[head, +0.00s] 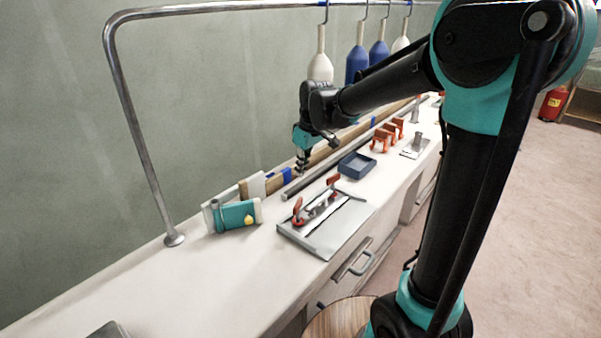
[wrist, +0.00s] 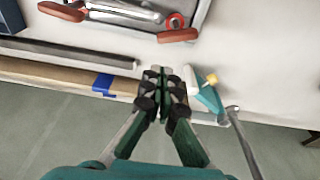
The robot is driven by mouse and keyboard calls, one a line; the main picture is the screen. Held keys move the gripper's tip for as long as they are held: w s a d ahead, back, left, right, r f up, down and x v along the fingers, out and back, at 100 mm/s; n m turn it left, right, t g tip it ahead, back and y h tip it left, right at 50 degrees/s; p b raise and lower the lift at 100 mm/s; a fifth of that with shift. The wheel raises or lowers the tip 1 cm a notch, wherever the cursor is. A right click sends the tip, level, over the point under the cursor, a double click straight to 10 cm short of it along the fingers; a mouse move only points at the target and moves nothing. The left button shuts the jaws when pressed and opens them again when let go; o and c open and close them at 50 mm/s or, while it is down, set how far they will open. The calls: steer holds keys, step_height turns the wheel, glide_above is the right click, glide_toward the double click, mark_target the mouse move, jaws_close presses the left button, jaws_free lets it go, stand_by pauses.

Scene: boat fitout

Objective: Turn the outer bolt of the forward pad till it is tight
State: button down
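My gripper (head: 302,168) hangs above the back of the bench, near a long grey bar. In the wrist view its fingers (wrist: 161,76) are drawn together at the tips, with nothing clearly held between them. A grey plate (head: 340,235) with red-handled clamps (head: 299,206) lies on the bench in front of the gripper. The clamp handles (wrist: 178,36) and a round part with a red ring (wrist: 175,20) show at the top of the wrist view. A smaller plate with a grey post (head: 415,148) lies farther along. I cannot make out which part is the forward pad or its outer bolt.
A blue tray (head: 357,165) and orange clamps (head: 386,136) stand farther along the bench. A teal case (head: 237,216) with a yellow part stands left of the plate. A metal rail (head: 133,120) rises from the bench, with bottle-shaped fenders (head: 357,66) hanging. The bench's left front is mostly clear.

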steer(key=x, duration=0.9)
steer(key=shift+f, duration=0.3)
steer(key=shift+s+d, duration=0.75)
steer(key=shift+d, duration=0.05)
stand_by(0.5)
steer(key=shift+a, duration=0.1)
steer(key=w+a+v, duration=0.1)
steer(key=v, duration=0.5)
glide_above(300, 197)
steer(key=shift+w+a, duration=0.45)
stand_by(0.4)
stand_by(1.4)
